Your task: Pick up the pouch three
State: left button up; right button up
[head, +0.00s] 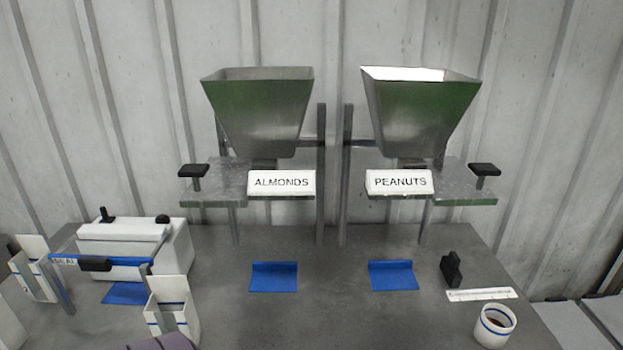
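Two open white pouch-like containers with blue stripes are in the head view. One (35,272) stands at the far left beside the sealing machine, and the other (172,305) stands upright at the lower left, in front of the machine. A white object (8,328) is cut off by the left edge and may be another. None shows a readable number, so I cannot tell which is pouch three. Neither of my grippers is recognisable in this view.
The white sealer (140,245) has a blue bar marked SEAL. Hoppers for almonds (260,110) and peanuts (420,110) stand behind two blue pads (273,278) (392,276). A black block (451,270), white strip (482,294) and cup (495,325) are right. The table's (330,310) front middle is clear.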

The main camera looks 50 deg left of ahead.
aim_at(170, 308)
jog(key=u, duration=2.6)
